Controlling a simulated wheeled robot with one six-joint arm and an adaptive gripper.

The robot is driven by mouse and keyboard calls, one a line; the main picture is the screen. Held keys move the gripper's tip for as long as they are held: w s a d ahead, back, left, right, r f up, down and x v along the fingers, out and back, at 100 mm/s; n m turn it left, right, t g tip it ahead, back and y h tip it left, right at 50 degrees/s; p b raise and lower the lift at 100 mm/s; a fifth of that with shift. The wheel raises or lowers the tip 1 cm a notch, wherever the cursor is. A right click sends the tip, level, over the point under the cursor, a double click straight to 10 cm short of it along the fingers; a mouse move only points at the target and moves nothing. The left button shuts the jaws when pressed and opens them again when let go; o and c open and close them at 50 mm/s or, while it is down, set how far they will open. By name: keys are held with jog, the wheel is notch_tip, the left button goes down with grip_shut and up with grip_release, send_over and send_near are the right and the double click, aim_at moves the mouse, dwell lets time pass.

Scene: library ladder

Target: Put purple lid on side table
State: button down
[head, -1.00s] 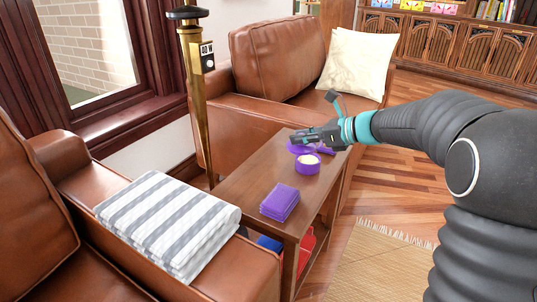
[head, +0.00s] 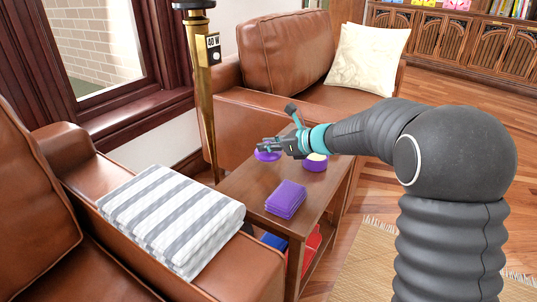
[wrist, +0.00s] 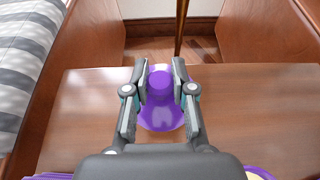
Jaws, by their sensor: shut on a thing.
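The purple lid (head: 266,156) is round with a raised knob. In the wrist view the lid (wrist: 162,116) lies between my fingers, with the knob pinched by them. My gripper (head: 268,147) is shut on it, near the left far edge of the brown wooden side table (head: 247,187). The table top (wrist: 265,110) also fills the middle of the wrist view. I cannot tell whether the lid touches the table or hangs just above it. My gripper hides part of the lid in the head view.
An open purple jar with cream-coloured contents (head: 315,164) stands right of my gripper. A purple folded stack (head: 286,199) lies on the table's near end. A brass lamp pole (head: 207,110) rises beside the table. Leather sofas flank it; a striped blanket (head: 172,218) lies on one armrest.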

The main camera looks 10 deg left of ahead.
aim_at(277, 154)
jog(key=shift+f, duration=1.9)
jog(key=shift+b, duration=0.3)
jog(key=shift+f, duration=0.2)
jog(key=c, duration=1)
grip_release()
jog(key=shift+r, duration=0.15)
jog(key=shift+d+r, duration=0.15)
jog(key=shift+d, duration=0.1)
jog(key=v, duration=1.1)
jog(key=shift+s+d+r+p, duration=0.1)
jog(key=shift+s+d+p, duration=0.15)
jog(key=shift+p, duration=0.05)
